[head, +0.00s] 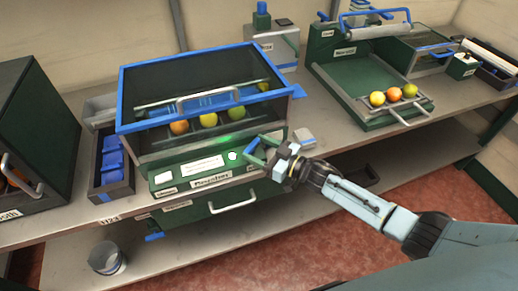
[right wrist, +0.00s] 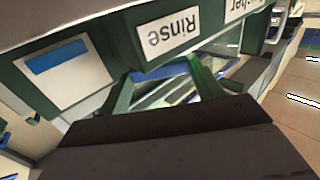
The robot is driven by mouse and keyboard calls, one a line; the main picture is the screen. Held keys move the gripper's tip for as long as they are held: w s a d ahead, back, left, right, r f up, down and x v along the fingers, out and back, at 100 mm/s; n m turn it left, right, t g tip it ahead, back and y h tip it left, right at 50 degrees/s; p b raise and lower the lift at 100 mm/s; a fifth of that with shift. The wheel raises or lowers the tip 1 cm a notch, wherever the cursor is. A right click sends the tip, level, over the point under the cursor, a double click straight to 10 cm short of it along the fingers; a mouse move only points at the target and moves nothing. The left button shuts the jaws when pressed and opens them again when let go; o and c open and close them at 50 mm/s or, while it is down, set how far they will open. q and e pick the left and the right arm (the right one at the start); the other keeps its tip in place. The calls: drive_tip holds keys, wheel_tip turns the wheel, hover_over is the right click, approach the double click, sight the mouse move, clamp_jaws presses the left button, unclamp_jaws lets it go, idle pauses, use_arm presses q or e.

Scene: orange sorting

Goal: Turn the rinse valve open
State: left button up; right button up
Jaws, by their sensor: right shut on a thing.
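My right gripper (head: 262,150) is at the right end of the green washer's front panel (head: 180,188). Its green fingers are shut on the rinse valve's blue handle, which is mostly hidden between them. In the right wrist view a strip of blue (right wrist: 176,70) shows between the fingers, just beside an upside-down "Rinse" label (right wrist: 172,34). How far the valve is turned cannot be told. My left gripper is not in view.
Above the panel is a blue-rimmed clear bin (head: 140,110) holding several fruits. Left stands a dark tray (head: 120,188) with blue items. Right is a green machine (head: 345,95) with a fruit tray. A metal cup (head: 107,258) stands on the lower shelf.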

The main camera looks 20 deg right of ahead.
drive_tip(key=o, duration=1)
drive_tip(key=shift+r, duration=0.1)
drive_tip(key=shift+h, duration=0.3)
